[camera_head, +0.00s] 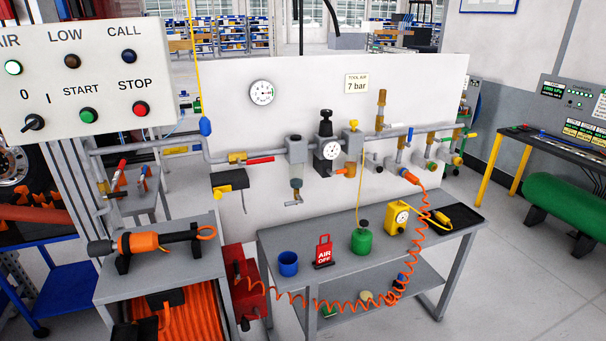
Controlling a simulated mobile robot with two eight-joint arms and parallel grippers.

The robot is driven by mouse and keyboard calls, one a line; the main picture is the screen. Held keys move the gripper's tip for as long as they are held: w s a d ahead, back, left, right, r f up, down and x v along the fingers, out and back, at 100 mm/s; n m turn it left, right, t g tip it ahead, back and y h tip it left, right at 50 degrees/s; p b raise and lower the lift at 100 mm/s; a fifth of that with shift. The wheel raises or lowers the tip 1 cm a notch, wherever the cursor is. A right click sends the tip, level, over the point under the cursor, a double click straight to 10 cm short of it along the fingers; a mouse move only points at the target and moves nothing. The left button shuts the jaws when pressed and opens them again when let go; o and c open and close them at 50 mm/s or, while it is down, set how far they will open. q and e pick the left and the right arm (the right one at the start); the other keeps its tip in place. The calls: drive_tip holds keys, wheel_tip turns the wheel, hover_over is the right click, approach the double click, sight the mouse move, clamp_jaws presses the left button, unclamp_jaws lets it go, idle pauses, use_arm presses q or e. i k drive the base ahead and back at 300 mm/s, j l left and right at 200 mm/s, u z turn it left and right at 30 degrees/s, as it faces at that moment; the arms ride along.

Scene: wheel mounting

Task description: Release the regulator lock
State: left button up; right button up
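The regulator (327,160) is a dark block on the pipe along the white panel, with a round white gauge (331,151) on its front. A black knob (326,122) stands upright on top of it. Whether the knob sits raised or pressed down, I cannot tell. Neither of my grippers shows in the head view, and nothing touches the regulator.
A grey filter block (296,148) is left of the regulator, and a yellow-topped unit (353,141) is right of it. Below, the grey table (330,292) holds a blue cup (288,263), a red AIR OFF tag (323,252) and a green bottle (362,239). A coiled orange hose (345,305) hangs in front.

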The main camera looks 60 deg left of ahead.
sight(345, 170)
drive_tip(key=u, duration=1.6)
